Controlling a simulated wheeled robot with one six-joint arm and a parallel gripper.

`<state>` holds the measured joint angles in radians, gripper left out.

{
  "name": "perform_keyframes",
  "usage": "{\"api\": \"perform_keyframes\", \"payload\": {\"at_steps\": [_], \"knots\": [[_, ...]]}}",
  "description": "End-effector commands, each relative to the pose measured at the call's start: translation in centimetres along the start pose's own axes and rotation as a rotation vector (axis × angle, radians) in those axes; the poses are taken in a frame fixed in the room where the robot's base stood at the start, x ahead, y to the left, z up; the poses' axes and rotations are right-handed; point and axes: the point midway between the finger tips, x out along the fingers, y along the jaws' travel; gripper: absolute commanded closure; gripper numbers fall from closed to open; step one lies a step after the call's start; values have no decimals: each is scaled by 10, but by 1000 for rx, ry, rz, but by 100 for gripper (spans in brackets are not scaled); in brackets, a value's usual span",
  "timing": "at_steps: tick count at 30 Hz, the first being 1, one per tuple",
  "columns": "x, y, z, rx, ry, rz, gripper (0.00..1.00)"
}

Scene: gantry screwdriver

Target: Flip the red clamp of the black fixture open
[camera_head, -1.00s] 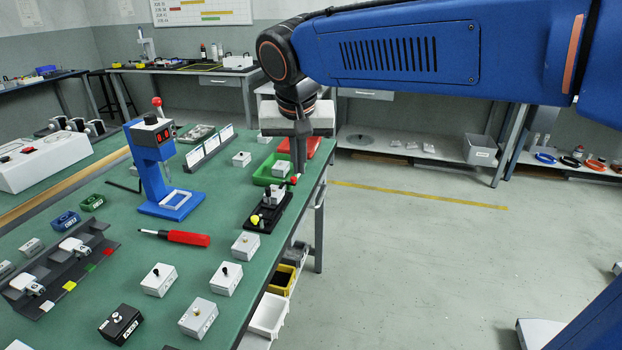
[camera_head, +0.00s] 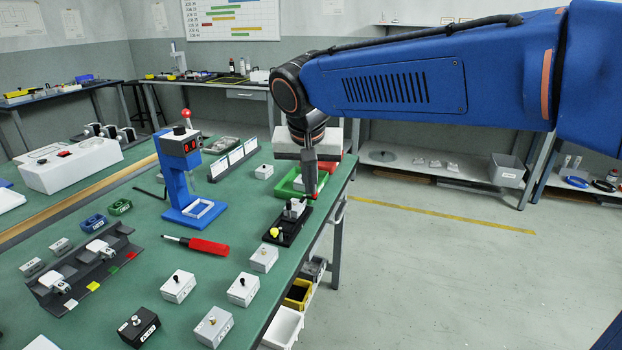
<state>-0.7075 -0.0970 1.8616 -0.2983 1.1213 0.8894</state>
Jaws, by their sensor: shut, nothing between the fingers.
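The black fixture (camera_head: 281,238) lies near the right edge of the green table, with a light grey part (camera_head: 293,211) on it and a yellow knob (camera_head: 274,232) at its near end. The red clamp shows only as a small red tip (camera_head: 314,196) at the fixture's far end; the rest is hidden or too small to make out. My gripper (camera_head: 309,191) points down at that far end, shut and empty. Its fingertips are right beside the red tip, overlapping it in the picture. I cannot tell whether they touch.
A green tray (camera_head: 288,187) is just behind the fixture, with a red tray (camera_head: 347,166) beyond. A blue press (camera_head: 176,185) stands to the left. A red-handled screwdriver (camera_head: 208,246) and several grey boxes lie nearer. The floor right of the table is free.

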Motion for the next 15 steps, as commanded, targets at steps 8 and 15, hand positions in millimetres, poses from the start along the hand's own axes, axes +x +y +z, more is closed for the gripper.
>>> {"api": "perform_keyframes", "payload": {"at_steps": [8, 15], "knots": [[51, 1, 0, 0, -2, 3, 100], [75, 1, -19, 2, 0, 1, 100]]}}
